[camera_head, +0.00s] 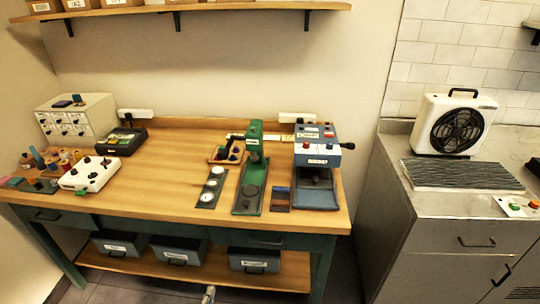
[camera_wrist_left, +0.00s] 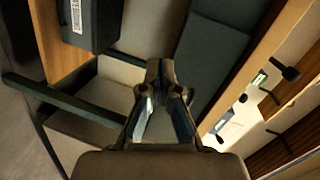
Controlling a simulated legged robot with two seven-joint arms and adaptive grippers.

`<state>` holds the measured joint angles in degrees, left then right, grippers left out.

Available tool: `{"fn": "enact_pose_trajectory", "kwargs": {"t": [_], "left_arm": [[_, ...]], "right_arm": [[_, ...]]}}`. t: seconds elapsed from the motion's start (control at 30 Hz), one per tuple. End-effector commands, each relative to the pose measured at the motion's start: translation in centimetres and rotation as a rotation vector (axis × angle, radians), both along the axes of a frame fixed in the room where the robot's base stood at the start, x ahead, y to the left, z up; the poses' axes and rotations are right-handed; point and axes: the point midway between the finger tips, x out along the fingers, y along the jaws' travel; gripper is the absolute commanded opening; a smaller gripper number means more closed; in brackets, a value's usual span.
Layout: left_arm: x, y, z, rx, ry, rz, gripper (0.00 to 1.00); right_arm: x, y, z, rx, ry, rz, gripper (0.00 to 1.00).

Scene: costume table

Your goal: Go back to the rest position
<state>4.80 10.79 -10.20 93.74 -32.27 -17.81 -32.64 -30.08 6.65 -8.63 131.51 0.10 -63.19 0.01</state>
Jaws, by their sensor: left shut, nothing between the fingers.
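My left gripper (camera_head: 208,294) barely shows at the bottom edge of the head view, low in front of the table's lower shelf. In the left wrist view my left gripper (camera_wrist_left: 160,68) has its fingertips together, with nothing between them. It is apart from the table and the bins. The wooden table (camera_head: 160,190) stands in front of me with its items on top. My right gripper is in neither view.
Grey bins (camera_head: 254,260) stand on the lower shelf (camera_head: 205,278); one bin (camera_wrist_left: 92,22) shows in the left wrist view. A green press (camera_head: 252,185) and a blue machine (camera_head: 317,165) stand on the table. A metal cabinet (camera_head: 440,260) with a fan (camera_head: 455,125) stands at right.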

Motion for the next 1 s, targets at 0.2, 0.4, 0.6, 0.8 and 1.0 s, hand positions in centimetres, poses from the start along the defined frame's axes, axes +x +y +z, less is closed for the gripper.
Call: {"fn": "enact_pose_trajectory", "kwargs": {"t": [0.2, 0.4, 0.6, 0.8, 1.0], "left_arm": [[-12.9, 0.7, -12.1, -0.413, 0.442, 0.271, 0.00], [-27.4, -0.8, -19.6, -0.682, 0.790, 0.571, 0.00], [-37.7, -2.4, -22.3, -0.815, 0.998, 0.796, 0.00], [-40.7, -2.9, -23.0, -0.850, 1.057, 0.866, 0.00], [-40.7, -2.8, -23.1, -0.849, 1.057, 0.865, 0.00]], "right_arm": [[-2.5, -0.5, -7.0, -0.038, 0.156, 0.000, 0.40], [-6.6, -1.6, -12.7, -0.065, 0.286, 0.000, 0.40], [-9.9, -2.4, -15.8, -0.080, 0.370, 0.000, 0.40], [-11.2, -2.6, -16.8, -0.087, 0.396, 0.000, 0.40], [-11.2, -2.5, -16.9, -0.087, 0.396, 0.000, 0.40]]}}
